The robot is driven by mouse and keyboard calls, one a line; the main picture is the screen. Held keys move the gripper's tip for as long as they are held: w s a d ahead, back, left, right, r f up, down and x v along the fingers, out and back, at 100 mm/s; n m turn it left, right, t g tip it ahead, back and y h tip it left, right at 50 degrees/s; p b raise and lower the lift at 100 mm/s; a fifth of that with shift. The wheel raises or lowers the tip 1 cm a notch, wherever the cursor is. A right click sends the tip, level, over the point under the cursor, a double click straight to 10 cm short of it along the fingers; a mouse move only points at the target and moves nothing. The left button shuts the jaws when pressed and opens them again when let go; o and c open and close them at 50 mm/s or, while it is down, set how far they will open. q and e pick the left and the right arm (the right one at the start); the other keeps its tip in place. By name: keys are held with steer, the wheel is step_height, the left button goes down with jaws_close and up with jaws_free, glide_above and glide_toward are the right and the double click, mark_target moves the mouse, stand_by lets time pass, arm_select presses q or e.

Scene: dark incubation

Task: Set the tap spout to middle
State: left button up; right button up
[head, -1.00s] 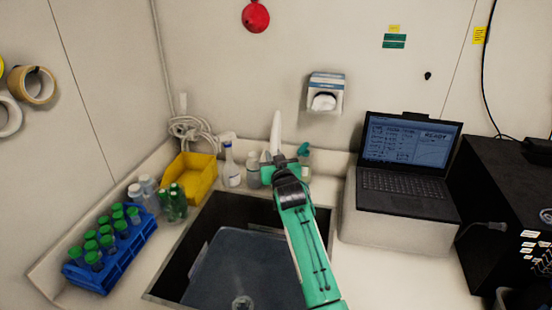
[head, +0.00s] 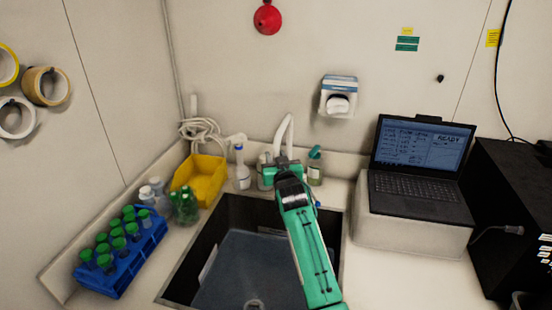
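The white tap spout (head: 285,127) rises as a narrow arch behind the sink, near the back wall. Its lower part and the tap base are hidden behind my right gripper. My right gripper (head: 280,162) is at the foot of the spout, at the end of my green arm that reaches over the sink from the front. Its fingertips are hidden or too small to make out, so I cannot tell whether it is open or touching the spout. My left gripper is not in view. The dark sink (head: 187,268) lies below the arm.
Bottles, including a spray bottle (head: 241,172) and a green-capped bottle (head: 315,168), stand close on both sides of the tap. A yellow bin (head: 199,180) and a blue tube rack (head: 120,262) are left. A laptop (head: 421,170) stands right. A dispenser (head: 338,97) hangs above.

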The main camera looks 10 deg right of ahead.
steer(key=shift+o, duration=0.5)
steer(key=s+b, duration=0.4)
steer(key=s, duration=0.9)
steer(key=shift+s, duration=0.4)
